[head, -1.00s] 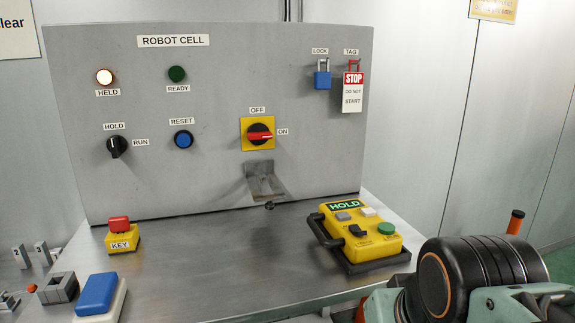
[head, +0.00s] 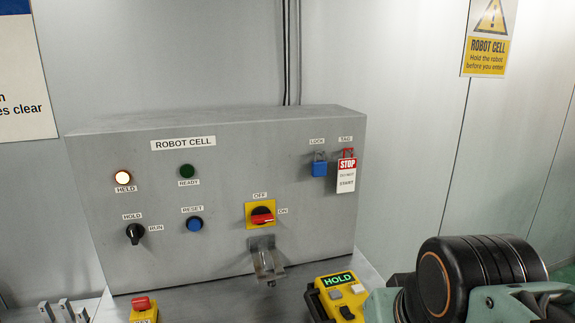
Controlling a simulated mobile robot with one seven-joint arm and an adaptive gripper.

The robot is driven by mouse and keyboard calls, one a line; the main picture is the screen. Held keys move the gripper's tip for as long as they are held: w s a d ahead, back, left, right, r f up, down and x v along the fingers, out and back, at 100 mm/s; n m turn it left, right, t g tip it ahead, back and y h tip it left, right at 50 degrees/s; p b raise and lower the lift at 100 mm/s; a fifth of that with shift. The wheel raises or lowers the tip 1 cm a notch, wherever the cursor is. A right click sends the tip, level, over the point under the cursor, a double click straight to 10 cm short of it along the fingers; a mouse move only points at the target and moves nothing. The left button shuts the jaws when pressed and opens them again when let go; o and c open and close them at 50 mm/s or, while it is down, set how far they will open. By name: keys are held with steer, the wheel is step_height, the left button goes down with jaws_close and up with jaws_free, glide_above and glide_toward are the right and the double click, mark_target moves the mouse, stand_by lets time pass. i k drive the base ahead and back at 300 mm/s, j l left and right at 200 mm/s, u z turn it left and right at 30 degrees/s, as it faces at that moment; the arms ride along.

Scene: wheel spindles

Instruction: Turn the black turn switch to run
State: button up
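The black turn switch (head: 135,234) is at the lower left of the grey panel front in the head view. The label HOLD (head: 132,216) stands above it and the label RUN (head: 156,228) to its right. The white line on its knob points up, toward HOLD. The HELD lamp (head: 123,177) is lit white, and the green READY lamp (head: 187,171) looks dark. A black and teal part of my arm shows at the lower right, well away from the switch. My gripper is not in view.
The blue RESET button (head: 194,224) and the red and yellow ON/OFF switch (head: 261,214) are right of the turn switch. A metal bracket (head: 266,259) juts out below.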

mark_target(135, 232)
steer(key=u, duration=1.35)
steer(key=i+u, duration=0.15)
steer(key=u, duration=0.15)
steer(key=i+u, duration=0.15)
steer(key=u, duration=0.2)
